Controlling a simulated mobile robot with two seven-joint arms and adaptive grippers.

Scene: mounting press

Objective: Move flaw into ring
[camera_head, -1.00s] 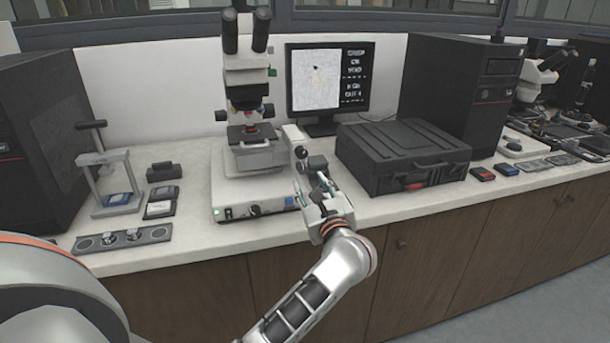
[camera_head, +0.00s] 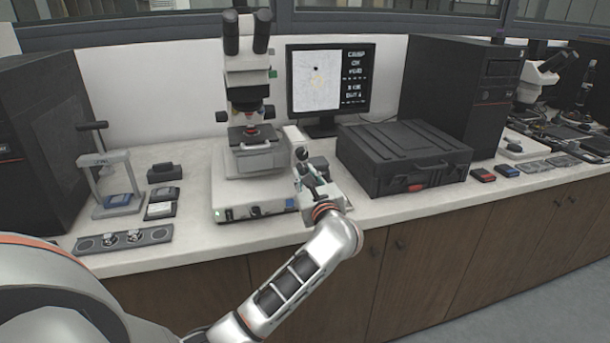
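A faint yellowish ring (camera_head: 318,80) shows just below the flaw, and the two look apart. The microscope (camera_head: 246,80) stands left of the monitor, with its stage (camera_head: 252,137) above a white base (camera_head: 255,200). A dark stage knob (camera_head: 301,153) stands at the base's right side. My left gripper (camera_head: 306,172) is at this knob, with its fingers just below or around it. Contact and finger opening are too small to tell. My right gripper is not in view.
A black case (camera_head: 400,155) lies close to the right of my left gripper. A small hand press (camera_head: 108,175), dark blocks and a grey strip (camera_head: 123,239) sit to the left. A black computer tower (camera_head: 458,95) stands behind the case. The bench's front edge is near my forearm.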

